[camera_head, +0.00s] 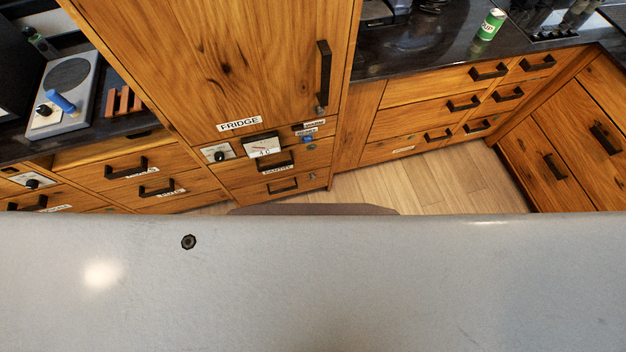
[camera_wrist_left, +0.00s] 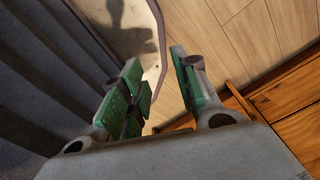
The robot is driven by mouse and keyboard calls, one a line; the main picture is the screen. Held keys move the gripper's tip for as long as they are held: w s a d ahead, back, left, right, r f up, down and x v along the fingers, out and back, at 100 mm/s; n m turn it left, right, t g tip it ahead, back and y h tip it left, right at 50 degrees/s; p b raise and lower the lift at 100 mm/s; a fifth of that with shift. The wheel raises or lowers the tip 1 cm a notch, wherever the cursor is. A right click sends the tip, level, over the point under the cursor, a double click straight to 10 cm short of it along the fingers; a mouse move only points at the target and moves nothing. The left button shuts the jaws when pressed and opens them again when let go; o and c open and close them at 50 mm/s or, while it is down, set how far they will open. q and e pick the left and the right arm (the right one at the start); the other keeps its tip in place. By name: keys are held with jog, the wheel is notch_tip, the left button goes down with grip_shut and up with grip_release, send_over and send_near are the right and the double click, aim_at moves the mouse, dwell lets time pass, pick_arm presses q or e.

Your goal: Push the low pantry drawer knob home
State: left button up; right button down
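The low pantry drawer (camera_head: 262,188) is at the bottom of the tall fridge cabinet in the head view, under the drawer labelled PANTRY. A small round metal knob (camera_head: 311,177) sits near its upper right corner; it is too small to tell whether it stands out or is pushed in. The drawer front looks closed. My left gripper (camera_wrist_left: 155,80) shows only in the left wrist view. Its green-padded fingers are apart with nothing between them, above the wooden floor. The knob is not visible there. My right gripper is in neither view.
The upper pantry drawer has a black handle (camera_head: 277,164), with a dial gauge (camera_head: 263,145) and blue switch (camera_head: 307,139) above. Clear floor (camera_head: 440,180) lies right of the cabinet. Drawer fronts (camera_wrist_left: 295,105) stand right in the wrist view. A green can (camera_head: 491,24) is on the counter.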

pick_arm(q)
grip_shut()
dwell(1.1)
